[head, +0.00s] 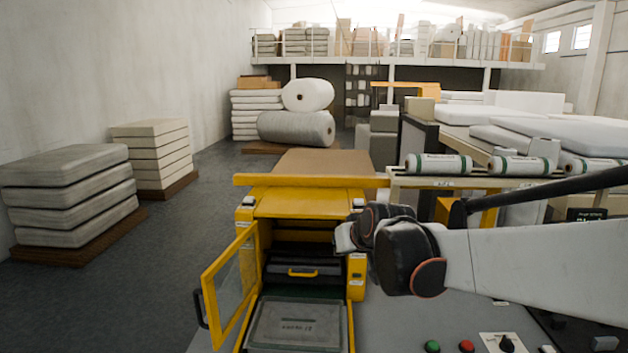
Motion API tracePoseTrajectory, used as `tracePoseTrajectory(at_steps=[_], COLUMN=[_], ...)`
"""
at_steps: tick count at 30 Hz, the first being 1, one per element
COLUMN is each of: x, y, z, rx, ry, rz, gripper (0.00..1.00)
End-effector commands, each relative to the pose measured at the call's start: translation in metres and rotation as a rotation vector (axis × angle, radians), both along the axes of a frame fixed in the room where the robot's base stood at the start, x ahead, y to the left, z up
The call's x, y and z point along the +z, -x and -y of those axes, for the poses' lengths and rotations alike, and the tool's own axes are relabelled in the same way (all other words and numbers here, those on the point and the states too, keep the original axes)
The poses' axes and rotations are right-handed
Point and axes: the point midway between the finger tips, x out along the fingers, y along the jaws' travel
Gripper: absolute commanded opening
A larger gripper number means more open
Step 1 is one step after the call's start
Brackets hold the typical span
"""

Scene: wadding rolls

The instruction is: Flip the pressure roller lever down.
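A yellow machine (300,207) stands in the middle of the head view, with its hinged yellow-framed door (231,281) swung open to the left. A long black bar (550,192) slopes up to the right from a dark bracket beside the machine, behind my arm; it looks like a lever, but I cannot tell for sure that it is the pressure roller lever. My gripper (346,238) is at the machine's right front post, its tips pointing left. Its fingers are bunched in view and whether they are open is unclear. My wrist hides part of the machine's right side.
Inside the machine are a dark drawer with a yellow handle (303,272) and a grey tray (295,323) below. A green button (432,346), a red button (467,345) and a black knob (507,343) sit at the bottom. Wrapped rolls (438,164) lie behind my arm.

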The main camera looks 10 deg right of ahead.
Motion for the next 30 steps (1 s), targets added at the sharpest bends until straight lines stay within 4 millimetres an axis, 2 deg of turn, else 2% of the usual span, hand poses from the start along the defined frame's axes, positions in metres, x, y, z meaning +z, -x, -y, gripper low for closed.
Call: tracePoseTrajectory(at_steps=[1,8,16,24,30], x=[-0.002,0.020,0.042,0.051,0.050], y=[0.074,0.026,-0.043,-0.100,-0.134], z=[-0.008,0.012,0.053,0.100,0.137], rx=[0.002,-0.024,-0.074,-0.132,-0.180], ry=[0.000,0.006,0.020,0.046,0.070], rz=[0.013,0.088,0.203,0.315,0.396], gripper=[0.00,0.00,0.00,0.00,0.00])
